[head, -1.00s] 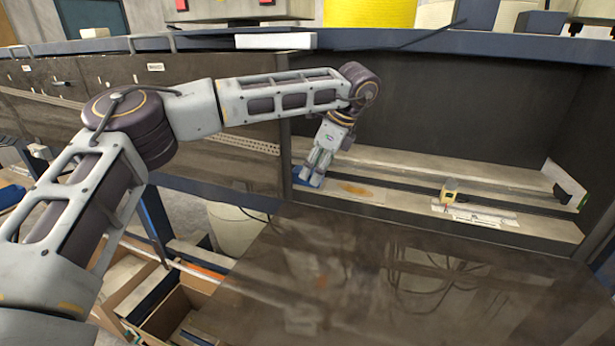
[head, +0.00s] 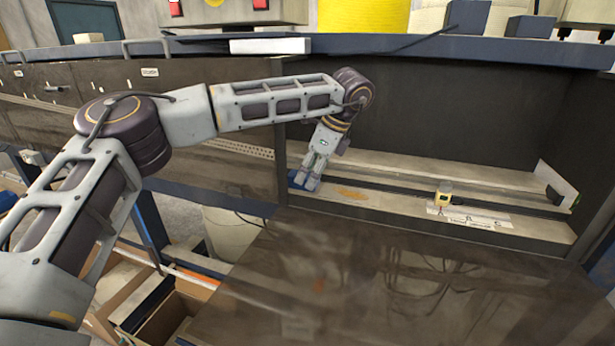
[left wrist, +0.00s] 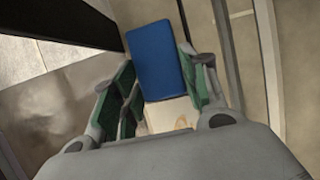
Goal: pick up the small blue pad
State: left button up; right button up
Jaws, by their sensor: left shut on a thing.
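The small blue pad (head: 298,178) is at the left end of the recessed ledge in the head view, partly hidden by my left gripper (head: 308,183). In the left wrist view the blue pad (left wrist: 157,58) is a flat blue rectangle lying between the green-lined fingers of my left gripper (left wrist: 160,88), which is shut on it. The pad's far end extends past the fingertips. Whether it still touches the ledge is unclear. My right gripper is in neither view.
The ledge (head: 400,213) runs right with a dark lengthwise slot. A small yellow device (head: 444,193) stands on it beside a pale ruled strip (head: 470,216). A dark panel stands to the pad's left. A glossy brown tabletop (head: 390,285) lies in front, mostly clear.

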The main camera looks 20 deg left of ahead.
pick_arm(q)
jog(key=shift+d+r, duration=0.2)
jog(key=shift+r, duration=0.4)
notch_tip(320, 180, up, 6)
jog(key=shift+f, duration=0.1)
jog(key=d, duration=1.9)
jog(key=shift+s+d, duration=0.35)
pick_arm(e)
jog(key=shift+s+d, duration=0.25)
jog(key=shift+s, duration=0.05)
